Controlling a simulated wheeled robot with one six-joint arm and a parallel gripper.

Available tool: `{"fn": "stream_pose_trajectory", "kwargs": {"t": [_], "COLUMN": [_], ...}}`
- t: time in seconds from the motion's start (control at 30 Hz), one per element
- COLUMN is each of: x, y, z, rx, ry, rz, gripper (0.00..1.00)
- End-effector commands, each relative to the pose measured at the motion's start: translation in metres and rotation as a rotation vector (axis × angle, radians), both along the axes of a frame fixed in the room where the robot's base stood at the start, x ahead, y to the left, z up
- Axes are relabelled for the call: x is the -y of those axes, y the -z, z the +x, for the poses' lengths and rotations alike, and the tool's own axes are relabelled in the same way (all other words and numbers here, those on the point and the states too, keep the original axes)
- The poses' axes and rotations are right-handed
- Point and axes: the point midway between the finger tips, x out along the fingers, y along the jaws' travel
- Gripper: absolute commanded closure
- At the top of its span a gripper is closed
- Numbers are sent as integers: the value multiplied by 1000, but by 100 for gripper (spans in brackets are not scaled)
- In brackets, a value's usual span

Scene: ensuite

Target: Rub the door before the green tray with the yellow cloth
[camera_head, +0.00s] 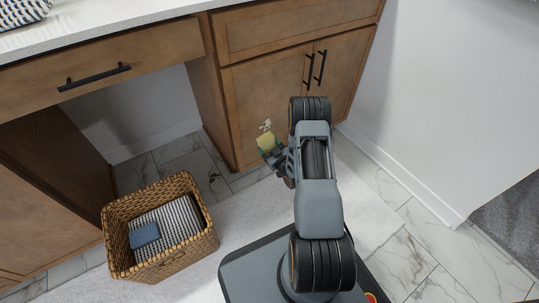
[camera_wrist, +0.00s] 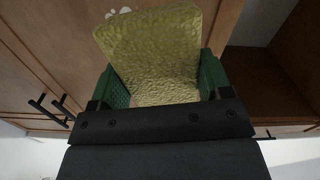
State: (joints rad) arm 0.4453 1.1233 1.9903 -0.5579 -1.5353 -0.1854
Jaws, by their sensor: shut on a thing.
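My gripper (camera_head: 272,150) is shut on the yellow cloth (camera_head: 265,141), in front of the left cabinet door (camera_head: 262,92). In the wrist view the cloth (camera_wrist: 155,45) is a textured yellow piece between the two green fingers of my gripper (camera_wrist: 163,82). The brown wooden door (camera_wrist: 52,45) lies behind it. A small whitish mark (camera_head: 265,125) shows on the door just above the cloth, and the mark (camera_wrist: 119,11) shows past the cloth's far edge in the wrist view. I cannot tell whether the cloth touches the door. I see no green tray.
A wicker basket (camera_head: 112,222) with a striped cloth (camera_head: 172,222) and a blue folded cloth (camera_head: 145,235) stands on the floor at left. Black handles (camera_head: 309,70) stick out from the doors. A white wall (camera_head: 440,90) closes the right side. A white countertop (camera_head: 95,32) is above.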

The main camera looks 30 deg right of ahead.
Motion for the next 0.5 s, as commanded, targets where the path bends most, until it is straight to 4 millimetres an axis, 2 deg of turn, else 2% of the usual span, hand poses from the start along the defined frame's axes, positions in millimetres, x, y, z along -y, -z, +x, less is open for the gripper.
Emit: {"fn": "stream_pose_trajectory", "kwargs": {"t": [0.17,0.5], "x": [0,-4], "y": [4,3], "z": [6,38], "rx": [15,15], "ry": [-3,-4], "rz": [1,0], "gripper": [55,55]}}
